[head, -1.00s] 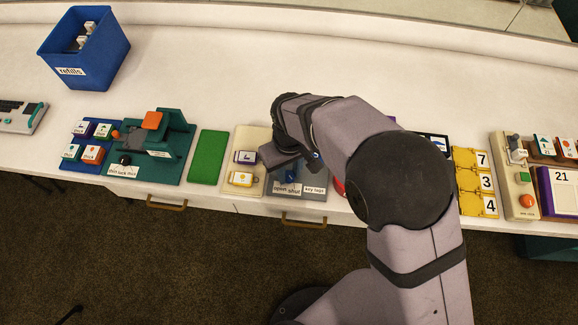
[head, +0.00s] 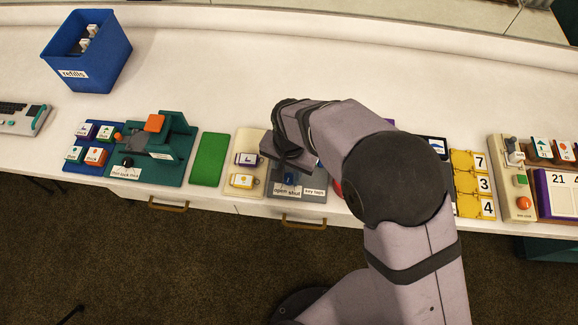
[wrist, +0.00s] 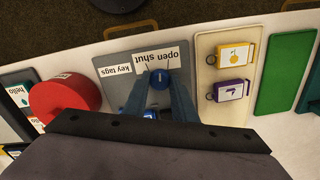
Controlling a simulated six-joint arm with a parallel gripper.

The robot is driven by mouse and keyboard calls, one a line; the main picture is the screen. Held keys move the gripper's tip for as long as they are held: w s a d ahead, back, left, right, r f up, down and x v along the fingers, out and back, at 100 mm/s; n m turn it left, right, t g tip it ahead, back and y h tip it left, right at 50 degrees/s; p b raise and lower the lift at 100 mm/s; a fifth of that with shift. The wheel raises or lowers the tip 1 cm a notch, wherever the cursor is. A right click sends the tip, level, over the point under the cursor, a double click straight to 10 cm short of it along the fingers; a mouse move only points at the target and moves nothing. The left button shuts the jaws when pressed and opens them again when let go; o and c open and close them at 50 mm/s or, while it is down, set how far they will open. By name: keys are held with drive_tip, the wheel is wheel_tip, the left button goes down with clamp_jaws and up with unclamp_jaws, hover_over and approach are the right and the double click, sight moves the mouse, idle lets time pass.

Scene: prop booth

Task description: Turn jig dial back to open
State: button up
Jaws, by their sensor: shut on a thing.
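The jig is a grey plate (head: 312,201) with a label reading "open shut" and another reading "key tags". It also shows upside down in the wrist view (wrist: 112,86). In the head view the dial (head: 290,178) shows just below my gripper, partly covered. I cannot tell surely which word the mark points at.
A cream board (head: 246,203) with a purple and a yellow key tag lies left of the jig, then a green pad (head: 210,160). A red round thing (wrist: 64,98) stands close on the jig's other side. The table behind is clear up to a blue refills bin (head: 88,75).

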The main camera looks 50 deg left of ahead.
sight(289, 177)
drive_tip(key=m, duration=0.4)
drive_tip(key=shift+a+m, duration=0.1)
drive_tip(key=shift+m, duration=1.9)
drive_tip(key=o, duration=1)
drive_tip(key=shift+o, duration=0.2)
drive_tip(key=shift+r+b, duration=0.6)
drive_tip(key=shift+r, duration=3.1)
